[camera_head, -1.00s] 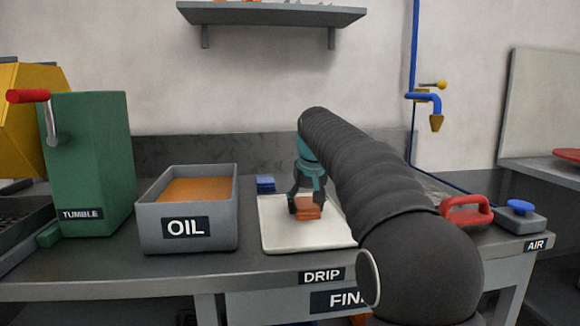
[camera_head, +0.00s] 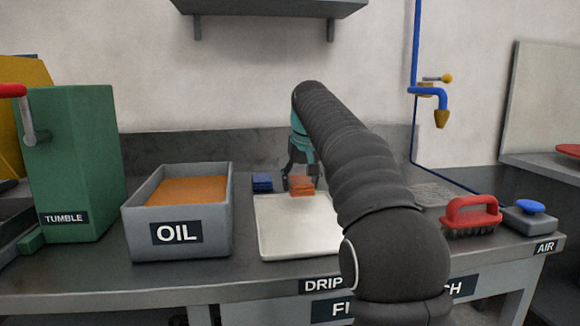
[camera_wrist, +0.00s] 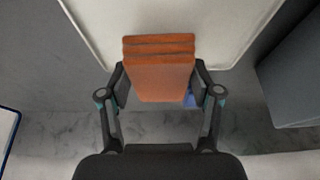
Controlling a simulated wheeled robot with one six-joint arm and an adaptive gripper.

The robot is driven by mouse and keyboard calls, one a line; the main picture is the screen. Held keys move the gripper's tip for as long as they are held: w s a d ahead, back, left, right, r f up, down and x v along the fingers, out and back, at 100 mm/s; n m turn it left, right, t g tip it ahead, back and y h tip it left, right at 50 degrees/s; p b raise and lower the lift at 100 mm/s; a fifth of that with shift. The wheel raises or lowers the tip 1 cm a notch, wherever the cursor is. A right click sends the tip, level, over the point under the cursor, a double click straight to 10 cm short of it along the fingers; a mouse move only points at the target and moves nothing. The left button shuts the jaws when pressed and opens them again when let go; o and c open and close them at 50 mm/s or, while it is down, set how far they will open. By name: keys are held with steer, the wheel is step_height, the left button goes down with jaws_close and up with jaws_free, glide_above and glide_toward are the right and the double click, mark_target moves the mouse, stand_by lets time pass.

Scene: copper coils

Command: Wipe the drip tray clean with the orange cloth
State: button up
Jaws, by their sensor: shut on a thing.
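The orange cloth (camera_head: 301,187) is a folded block held in my gripper (camera_head: 299,180) at the back edge of the drip tray. The drip tray (camera_head: 292,232) is pale, shallow and flat on the bench above the DRIP label; my arm covers its right side. No clear dirt shows on its visible part. In the wrist view, my gripper (camera_wrist: 160,83) has a finger on each side of the orange cloth (camera_wrist: 158,72), which overlaps the edge of the tray (camera_wrist: 228,35). I cannot tell whether the cloth touches the tray.
A folded blue cloth (camera_head: 262,183) lies just left of the orange one. The grey OIL bin (camera_head: 212,238) stands left of the tray, with the green TUMBLE box (camera_head: 75,160) beyond. A red-handled brush (camera_head: 470,215) and a blue-topped AIR button (camera_head: 530,212) are at right.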

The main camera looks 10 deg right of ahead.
steer(key=shift+r, duration=2.1)
